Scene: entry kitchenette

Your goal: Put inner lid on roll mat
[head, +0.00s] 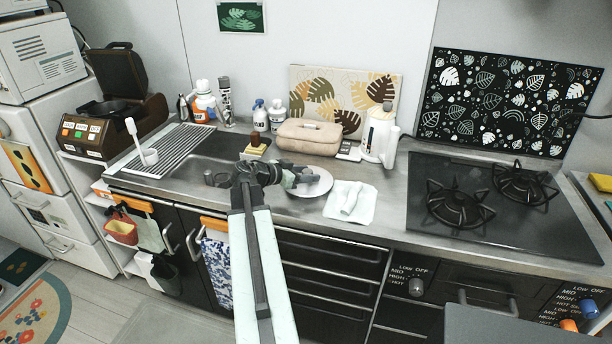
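A pale round disc, which looks like the inner lid (318,187), is on the steel counter right of the sink, in the middle of the head view. My gripper (303,177) is over its left part and hides some of it. The fingers are small and dark here, so I cannot tell whether they are open, or whether they touch the disc. The roll mat (160,153), a slatted grey rack, lies across the left part of the sink. A white ladle-like tool (146,152) stands at its left side.
A white cloth (350,203) lies right of the disc. A beige case (308,137), a white kettle (378,135) and several bottles stand behind. A black stove (490,205) is at the right. The open sink basin (222,147) lies between mat and disc.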

